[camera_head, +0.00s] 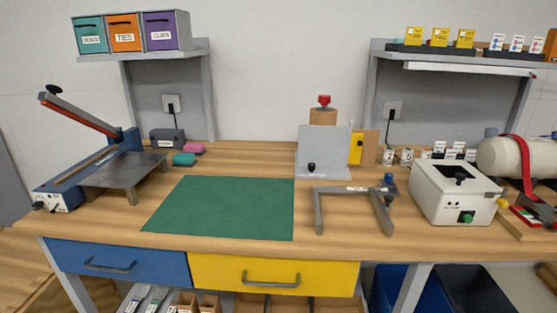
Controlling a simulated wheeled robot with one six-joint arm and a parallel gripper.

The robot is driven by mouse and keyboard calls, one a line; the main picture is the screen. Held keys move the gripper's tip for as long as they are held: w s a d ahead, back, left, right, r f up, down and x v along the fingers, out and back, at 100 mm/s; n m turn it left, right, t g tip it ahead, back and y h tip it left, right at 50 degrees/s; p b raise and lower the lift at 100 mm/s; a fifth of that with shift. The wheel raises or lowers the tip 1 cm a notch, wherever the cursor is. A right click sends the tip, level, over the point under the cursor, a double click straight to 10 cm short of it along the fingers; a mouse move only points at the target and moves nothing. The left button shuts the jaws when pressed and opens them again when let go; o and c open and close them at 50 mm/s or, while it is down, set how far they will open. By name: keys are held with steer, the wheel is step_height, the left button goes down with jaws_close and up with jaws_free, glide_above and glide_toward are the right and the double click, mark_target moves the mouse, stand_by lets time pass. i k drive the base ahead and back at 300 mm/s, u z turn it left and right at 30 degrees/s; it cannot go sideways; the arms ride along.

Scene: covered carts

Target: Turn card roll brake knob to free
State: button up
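A cream roll (522,157) lies on its side at the right edge of the bench, partly cut off by the picture edge. A red strap (520,160) runs over it and down its front. Below the roll, a small plate with red, white and green areas (530,217) sits on a wooden base. A dark part lies on or beside this plate; I cannot tell if it is the brake knob, nor which way it is set. My gripper is not in view.
The green mat (222,208) is clear. Shelves hang above.

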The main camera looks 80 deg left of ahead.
mark_target(311, 166)
steer(key=u, duration=2.55)
steer(key=k, duration=0.5)
steer(key=u, duration=0.7)
steer(key=i, duration=0.8)
steer(key=z, duration=0.55)
